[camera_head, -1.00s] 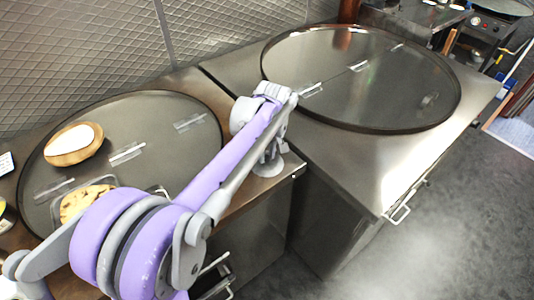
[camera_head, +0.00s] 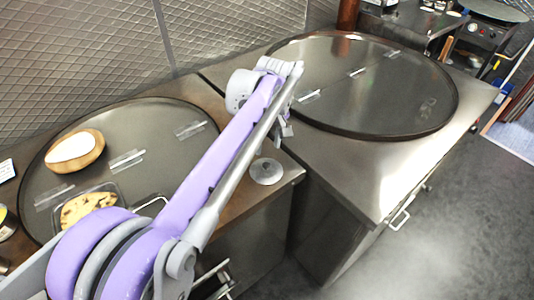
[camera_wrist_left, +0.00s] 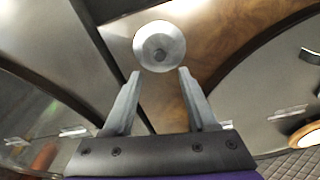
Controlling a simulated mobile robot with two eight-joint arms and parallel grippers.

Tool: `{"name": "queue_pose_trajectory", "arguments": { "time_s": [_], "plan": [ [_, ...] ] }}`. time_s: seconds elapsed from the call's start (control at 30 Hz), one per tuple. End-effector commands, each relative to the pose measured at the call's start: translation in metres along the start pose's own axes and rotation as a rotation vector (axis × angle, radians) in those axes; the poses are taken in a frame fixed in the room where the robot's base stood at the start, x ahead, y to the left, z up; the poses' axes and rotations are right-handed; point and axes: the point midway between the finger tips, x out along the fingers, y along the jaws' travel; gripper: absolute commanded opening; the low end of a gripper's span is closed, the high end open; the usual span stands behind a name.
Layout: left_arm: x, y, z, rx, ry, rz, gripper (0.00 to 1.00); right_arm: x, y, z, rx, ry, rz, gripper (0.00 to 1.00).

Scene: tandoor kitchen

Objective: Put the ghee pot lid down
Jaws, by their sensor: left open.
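The ghee pot lid (camera_head: 266,171), a small round grey metal disc with a knob in its middle, lies on the brown counter strip near the front corner. In the left wrist view the lid (camera_wrist_left: 160,46) lies beyond my fingertips, lined up with the gap between them. My left gripper (camera_wrist_left: 159,73) is open and empty, apart from the lid. In the head view the left gripper (camera_head: 286,130) is largely hidden behind my purple arm. My right gripper is out of view.
A large round dark plate (camera_head: 165,128) covers the left counter, carrying a wooden bowl (camera_head: 93,160) of white stuff and a clear tray (camera_head: 116,190) of food. Another large round plate (camera_head: 400,100) covers the right counter. The counter edge lies close to the lid.

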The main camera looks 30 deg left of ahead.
Motion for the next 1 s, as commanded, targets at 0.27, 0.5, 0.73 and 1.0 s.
{"name": "queue_pose_trajectory", "arguments": {
  "time_s": [0.27, 0.5, 0.73, 1.0],
  "plan": [
    [-0.034, 0.0, 0.0, 0.0, 0.0, 0.0, 0.58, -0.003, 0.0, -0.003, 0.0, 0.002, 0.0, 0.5],
    [-0.034, -0.004, 0.011, 0.044, 0.009, 0.017, 0.58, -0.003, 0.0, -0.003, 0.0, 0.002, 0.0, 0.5],
    [-0.002, -0.04, 0.083, 0.363, 0.086, 0.127, 0.58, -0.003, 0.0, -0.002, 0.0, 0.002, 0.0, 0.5],
    [0.069, -0.1, 0.176, 0.78, 0.236, 0.246, 0.58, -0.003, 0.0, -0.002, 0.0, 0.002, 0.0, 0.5]
  ]
}}
